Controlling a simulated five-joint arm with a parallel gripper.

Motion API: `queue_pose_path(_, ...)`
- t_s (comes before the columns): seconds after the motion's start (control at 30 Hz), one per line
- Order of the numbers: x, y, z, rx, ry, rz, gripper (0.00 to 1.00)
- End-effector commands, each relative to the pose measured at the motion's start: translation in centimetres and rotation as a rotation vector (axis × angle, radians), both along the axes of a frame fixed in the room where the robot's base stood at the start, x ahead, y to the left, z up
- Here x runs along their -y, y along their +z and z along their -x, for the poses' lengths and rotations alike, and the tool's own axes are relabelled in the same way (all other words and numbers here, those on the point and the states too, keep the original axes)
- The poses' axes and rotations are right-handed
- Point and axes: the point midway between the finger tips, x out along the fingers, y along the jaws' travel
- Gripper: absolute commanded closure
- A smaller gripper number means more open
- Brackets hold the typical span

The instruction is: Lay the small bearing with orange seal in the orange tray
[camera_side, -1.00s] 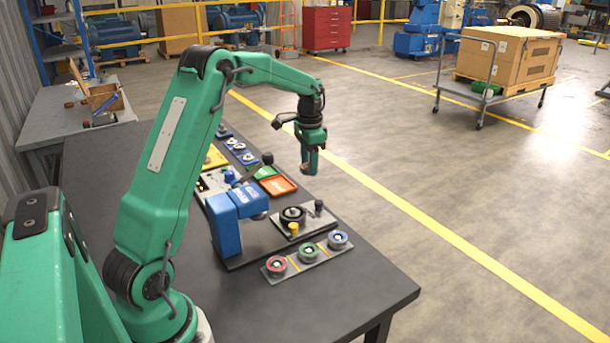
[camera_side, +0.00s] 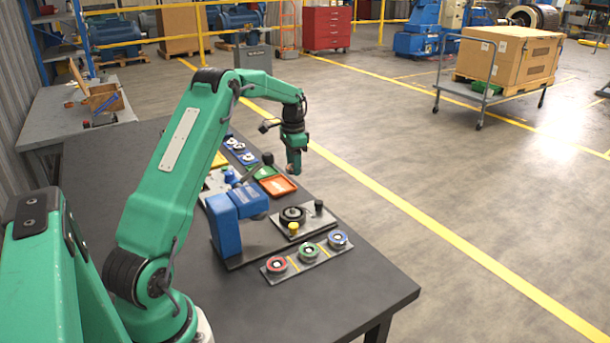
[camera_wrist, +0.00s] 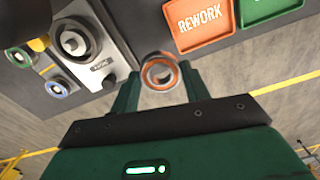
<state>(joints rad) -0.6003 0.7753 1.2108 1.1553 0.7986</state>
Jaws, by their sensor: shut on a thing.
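The small bearing with orange seal (camera_wrist: 159,72) shows in the wrist view between my gripper's two green fingers. My gripper (camera_side: 294,171) is shut on it, and in the side view the bearing is a small, unclear spot at the fingertips. The orange tray (camera_side: 277,186) lies on the bench just to the left of and below my gripper in the side view. In the wrist view the orange tray (camera_wrist: 181,38) reads "REWORK", is empty where visible, and lies to the upper right of the bearing.
A green tray (camera_wrist: 262,8) adjoins the orange one. A rotor stand plate (camera_side: 305,219) and a strip with red, green and blue ringed bearings (camera_side: 308,254) lie nearer on the bench. A blue press-like block (camera_side: 227,230) stands beside them. Bare floor lies beyond the bench edge.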

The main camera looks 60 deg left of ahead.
Motion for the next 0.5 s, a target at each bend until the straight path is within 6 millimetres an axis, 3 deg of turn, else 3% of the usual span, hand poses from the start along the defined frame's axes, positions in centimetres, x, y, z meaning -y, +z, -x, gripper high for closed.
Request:
queue_pose_path(0.3,-5.3,-3.2,1.0,0.000,0.004,0.001,0.79)
queue_pose_path(0.5,-7.6,-4.6,1.4,0.000,0.002,0.000,0.79)
